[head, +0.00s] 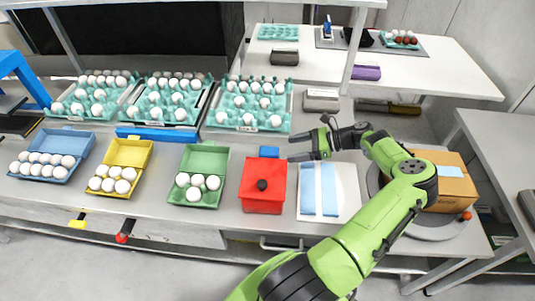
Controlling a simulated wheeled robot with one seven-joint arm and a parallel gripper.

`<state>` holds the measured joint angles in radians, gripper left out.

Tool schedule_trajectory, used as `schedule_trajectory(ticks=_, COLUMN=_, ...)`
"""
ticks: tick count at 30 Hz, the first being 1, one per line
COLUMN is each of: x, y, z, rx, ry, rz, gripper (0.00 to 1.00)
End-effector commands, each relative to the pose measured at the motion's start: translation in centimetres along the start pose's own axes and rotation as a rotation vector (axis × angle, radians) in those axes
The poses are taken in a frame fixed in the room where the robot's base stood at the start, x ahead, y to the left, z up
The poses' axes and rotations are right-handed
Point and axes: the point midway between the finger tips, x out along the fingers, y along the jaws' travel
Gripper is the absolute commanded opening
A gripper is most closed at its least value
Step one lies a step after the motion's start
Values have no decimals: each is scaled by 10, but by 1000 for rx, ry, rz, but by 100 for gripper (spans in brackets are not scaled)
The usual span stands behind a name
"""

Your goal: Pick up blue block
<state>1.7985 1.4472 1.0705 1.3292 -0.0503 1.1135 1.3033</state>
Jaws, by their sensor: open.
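A small blue block (269,151) sits on the grey table just behind a red box (263,188). My gripper (293,148) is open, with its two dark fingers pointing left toward the block from its right side. The fingertips appear close to the block's right edge. No part of the block shows between the fingers, and I cannot tell the exact gap or height.
Teal egg trays (249,124) stand behind, with a long blue bar (157,135) in front of them. Blue, yellow and green (205,159) egg cartons stand to the left. A white board with blue strips (346,196) lies in front of my gripper. A cardboard box (455,190) is at right.

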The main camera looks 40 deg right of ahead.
Motion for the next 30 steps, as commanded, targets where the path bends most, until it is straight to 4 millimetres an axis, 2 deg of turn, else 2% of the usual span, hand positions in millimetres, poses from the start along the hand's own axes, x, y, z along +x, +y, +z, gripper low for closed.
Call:
schedule_trajectory(ticks=1, x=14, y=1, z=0, rx=-1, ry=-1, rz=6, gripper=77)
schedule_trajectory(ticks=3, x=28, y=1, z=0, rx=-1, ry=-1, rz=6, gripper=77)
schedule_trajectory(ticks=8, x=46, y=1, z=0, rx=-1, ry=0, rz=4, gripper=77)
schedule_trajectory(ticks=15, x=88, y=0, z=0, rx=-1, ry=1, rz=4, gripper=77)
schedule_trajectory(ticks=23, x=93, y=0, z=0, rx=-2, ry=2, rz=2, gripper=77)
schedule_trajectory(ticks=30, x=92, y=0, z=0, rx=-2, ry=2, rz=2, gripper=40)
